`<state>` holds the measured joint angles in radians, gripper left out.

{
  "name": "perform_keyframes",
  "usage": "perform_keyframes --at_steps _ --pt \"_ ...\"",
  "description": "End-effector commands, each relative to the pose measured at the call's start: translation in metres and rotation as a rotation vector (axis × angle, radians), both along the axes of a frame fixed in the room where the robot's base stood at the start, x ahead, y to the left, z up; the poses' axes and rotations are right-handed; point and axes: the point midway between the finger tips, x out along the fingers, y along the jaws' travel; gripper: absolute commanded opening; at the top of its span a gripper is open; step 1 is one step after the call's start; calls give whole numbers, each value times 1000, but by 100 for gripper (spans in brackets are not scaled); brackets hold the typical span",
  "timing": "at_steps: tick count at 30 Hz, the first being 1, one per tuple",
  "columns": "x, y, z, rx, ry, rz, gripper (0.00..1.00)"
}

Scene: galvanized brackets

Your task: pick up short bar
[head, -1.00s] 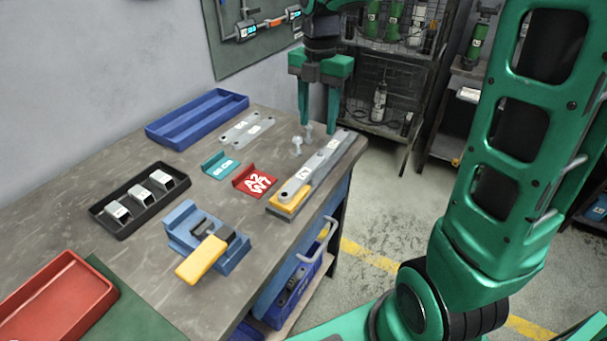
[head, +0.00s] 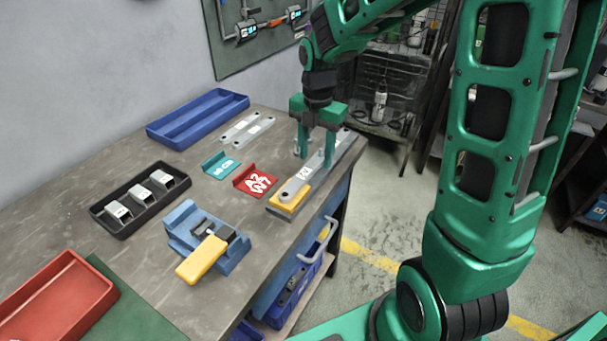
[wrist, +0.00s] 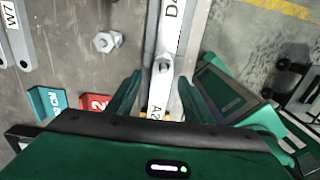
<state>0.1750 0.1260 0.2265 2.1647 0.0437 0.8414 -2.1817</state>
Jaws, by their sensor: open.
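A grey bar labelled A2 (wrist: 158,95) lies on the fixture at the table's right edge, its rounded end meeting a second bar labelled D4 (wrist: 170,25). In the head view the near bar (head: 291,187) rests over a yellow block (head: 287,208). I cannot tell for sure which bar is the short one. My gripper (head: 316,160) is open and points down over the bars. In the wrist view its fingers (wrist: 160,82) stand on either side of the A2 bar's end, with gaps showing. The gripper body hides the bar's near part.
A bolt (wrist: 107,42) stands left of the bars. Red (head: 256,180) and teal (head: 221,165) brackets, two flat bars (head: 240,133), a blue tray (head: 198,118), a black tray (head: 140,198) and a blue clamp fixture (head: 208,240) are on the table. The table's right edge is close.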

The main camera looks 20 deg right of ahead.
Motion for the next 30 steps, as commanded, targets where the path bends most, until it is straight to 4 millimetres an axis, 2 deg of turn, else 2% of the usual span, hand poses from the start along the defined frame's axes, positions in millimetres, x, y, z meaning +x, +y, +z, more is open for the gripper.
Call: perform_keyframes --at_steps 7,8,12,14,24,30 --pt "0 0 -2 0 0 0 47" --pt "0 0 -2 0 0 0 44" --pt "0 0 -2 0 0 0 11" --pt "0 0 -2 1 -1 0 0" --pt "0 0 0 0 -2 0 0" --pt "1 0 16 0 -5 1 0"
